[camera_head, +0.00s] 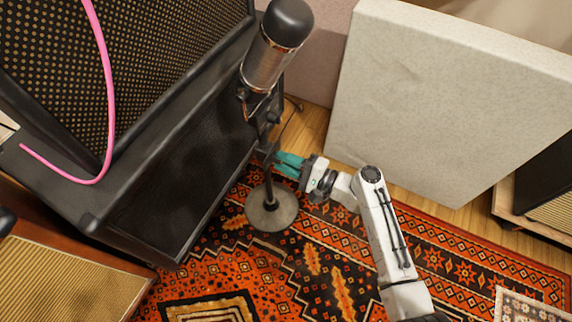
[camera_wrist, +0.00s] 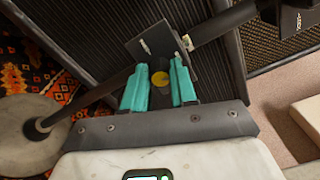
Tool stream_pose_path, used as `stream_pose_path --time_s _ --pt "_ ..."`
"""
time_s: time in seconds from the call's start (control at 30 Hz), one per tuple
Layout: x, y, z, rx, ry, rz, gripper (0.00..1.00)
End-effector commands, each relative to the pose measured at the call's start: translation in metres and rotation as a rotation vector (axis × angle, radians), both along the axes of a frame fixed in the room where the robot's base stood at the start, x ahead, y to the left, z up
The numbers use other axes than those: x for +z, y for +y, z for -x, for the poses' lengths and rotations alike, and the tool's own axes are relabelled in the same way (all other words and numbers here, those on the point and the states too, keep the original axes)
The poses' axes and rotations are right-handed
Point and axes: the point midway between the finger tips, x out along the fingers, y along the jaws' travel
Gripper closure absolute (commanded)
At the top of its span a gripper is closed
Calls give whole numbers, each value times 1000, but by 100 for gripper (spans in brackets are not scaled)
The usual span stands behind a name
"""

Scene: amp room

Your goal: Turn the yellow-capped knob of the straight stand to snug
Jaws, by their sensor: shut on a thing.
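The straight stand (camera_head: 269,190) is a dark upright pole on a round grey base, with a large microphone (camera_head: 265,62) on top. My gripper (camera_head: 280,161), with teal fingers, reaches the pole from the right, below the microphone. A dark plate (camera_wrist: 150,45) lies just beyond the fingertips.
A large black amp (camera_head: 150,130) stands close left of the stand, with a pink cable (camera_head: 108,90) over it. A pale panel (camera_head: 450,100) leans behind on the right. A patterned rug (camera_head: 330,260) covers the floor. A tan-fronted amp (camera_head: 70,285) is at the lower left.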

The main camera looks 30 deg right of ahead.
Motion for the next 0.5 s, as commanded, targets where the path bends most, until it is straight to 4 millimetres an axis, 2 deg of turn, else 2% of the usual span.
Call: stream_pose_path --time_s 0.03,0.5 --pt "-5 1 1 2 -22 32 100" --pt "-4 1 1 1 -182 254 100"
